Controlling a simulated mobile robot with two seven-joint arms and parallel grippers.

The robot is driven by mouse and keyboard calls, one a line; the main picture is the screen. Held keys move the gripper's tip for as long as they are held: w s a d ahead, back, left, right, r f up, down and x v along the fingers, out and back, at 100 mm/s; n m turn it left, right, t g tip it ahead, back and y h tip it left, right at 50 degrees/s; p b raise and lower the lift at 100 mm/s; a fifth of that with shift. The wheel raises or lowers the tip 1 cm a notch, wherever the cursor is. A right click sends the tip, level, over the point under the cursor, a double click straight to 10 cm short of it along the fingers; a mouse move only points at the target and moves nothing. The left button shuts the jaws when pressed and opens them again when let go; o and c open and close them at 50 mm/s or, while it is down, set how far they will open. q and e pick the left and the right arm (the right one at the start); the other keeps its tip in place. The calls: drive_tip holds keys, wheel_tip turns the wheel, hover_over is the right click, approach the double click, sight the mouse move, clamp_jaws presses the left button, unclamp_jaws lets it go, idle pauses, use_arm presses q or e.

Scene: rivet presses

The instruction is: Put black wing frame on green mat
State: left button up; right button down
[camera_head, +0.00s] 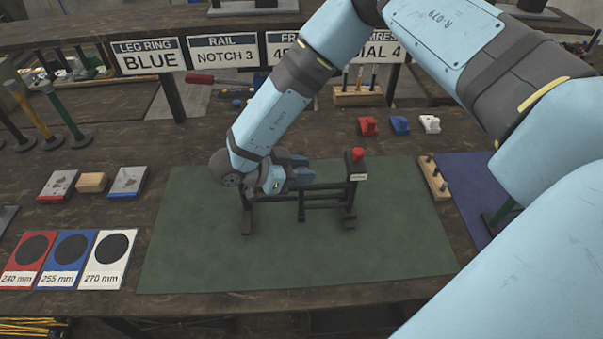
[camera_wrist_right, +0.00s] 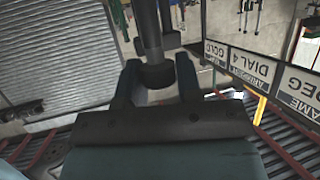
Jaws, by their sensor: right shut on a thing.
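The black wing frame (camera_head: 325,196) is over the middle of the green mat (camera_head: 300,262), upright, with its feet at or very near the mat surface. I cannot tell for sure whether they touch it. It has dark posts, crossbars, a red knob and a small white label at its right end. My right gripper (camera_head: 298,172) is shut on the frame's left upper part, which my wrist partly hides. In the right wrist view a dark post of the frame (camera_wrist_right: 150,35) stands between the two fingers (camera_wrist_right: 155,80). My left gripper is not in view.
Red, blue and white 240, 255 and 270 mm cards (camera_head: 72,258) lie left of the mat. Small blocks (camera_head: 92,182) sit behind them. A pegged wooden strip (camera_head: 434,178) and a purple mat (camera_head: 470,190) are at the right. Small red, blue and white pieces (camera_head: 399,125) stand behind.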

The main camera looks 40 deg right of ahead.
drive_tip(key=shift+f, duration=0.65)
drive_tip(key=c, duration=0.8)
unclamp_jaws()
drive_tip(key=shift+f, duration=0.15)
drive_tip(key=shift+r, duration=0.2)
drive_tip(key=shift+w+a, duration=0.15)
drive_tip(key=shift+a, duration=0.25)
drive_tip(key=b+v, duration=0.1)
drive_tip(key=v, duration=1)
drive_tip(key=shift+a+r+b, duration=0.15)
drive_tip(key=shift+r+b, duration=0.05)
drive_tip(key=shift+b, duration=0.2)
